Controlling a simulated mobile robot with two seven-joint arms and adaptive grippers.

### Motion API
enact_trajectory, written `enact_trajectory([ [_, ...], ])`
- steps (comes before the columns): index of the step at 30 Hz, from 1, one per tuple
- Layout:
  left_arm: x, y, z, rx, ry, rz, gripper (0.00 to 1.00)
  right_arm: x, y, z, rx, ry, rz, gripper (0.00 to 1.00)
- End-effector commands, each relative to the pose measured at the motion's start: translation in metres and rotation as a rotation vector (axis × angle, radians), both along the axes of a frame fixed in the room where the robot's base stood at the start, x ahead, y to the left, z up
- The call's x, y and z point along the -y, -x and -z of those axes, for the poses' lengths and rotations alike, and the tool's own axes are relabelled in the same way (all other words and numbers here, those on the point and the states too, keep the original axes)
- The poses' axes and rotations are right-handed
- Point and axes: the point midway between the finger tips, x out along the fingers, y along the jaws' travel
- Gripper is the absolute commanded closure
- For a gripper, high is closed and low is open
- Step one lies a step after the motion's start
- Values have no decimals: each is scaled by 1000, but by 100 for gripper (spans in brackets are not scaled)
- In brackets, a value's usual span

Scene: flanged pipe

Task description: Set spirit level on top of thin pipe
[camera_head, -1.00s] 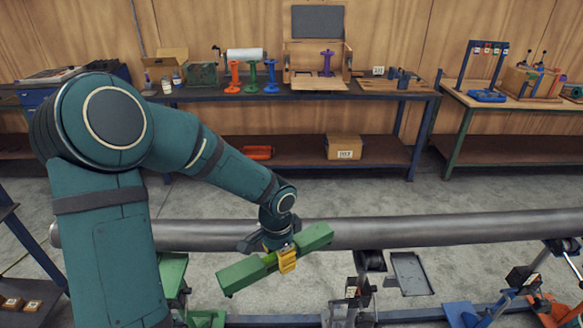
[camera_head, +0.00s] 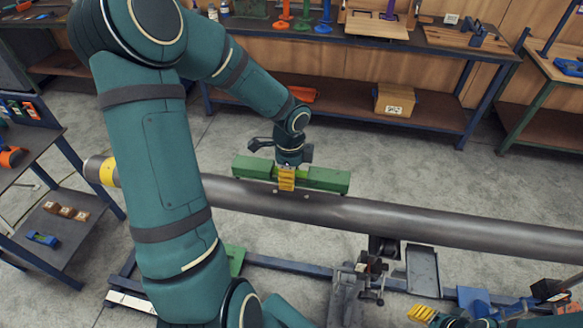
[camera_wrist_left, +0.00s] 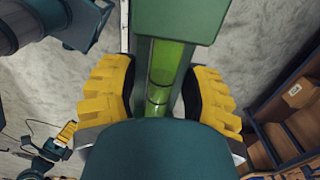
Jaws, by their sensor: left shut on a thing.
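The green spirit level (camera_head: 328,179) is held level by my left gripper (camera_head: 287,178), whose yellow fingers are shut around its middle. In the left wrist view the level (camera_wrist_left: 178,22), with its yellow-green vial, lies between the two yellow finger pads (camera_wrist_left: 160,95). The long grey pipe (camera_head: 400,218) runs across the head view, with a yellow band near its left end. The level lies roughly along the pipe, at its upper edge in the picture; I cannot tell whether they touch. My right gripper (camera_head: 422,313) shows only partly at the bottom right.
A workbench (camera_head: 400,46) with a cardboard box (camera_head: 394,100) on its lower shelf stands behind. A dark shelf rack (camera_head: 60,215) is at the left. Stands and clamps (camera_head: 360,275) are below the pipe. Floor between pipe and bench is clear.

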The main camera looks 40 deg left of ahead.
Motion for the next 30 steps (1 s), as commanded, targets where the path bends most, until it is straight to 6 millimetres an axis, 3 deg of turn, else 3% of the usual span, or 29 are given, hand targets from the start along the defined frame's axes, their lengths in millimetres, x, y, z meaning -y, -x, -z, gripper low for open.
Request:
enact_trajectory([
  [18, 0, 0, 44, 1, 0, -1, 93, 0, 0, 30, 1, 2, 4, 53],
  [30, 0, 0, 53, 1, 0, -1, 93, 0, 0, 38, 2, 4, 6, 53],
])
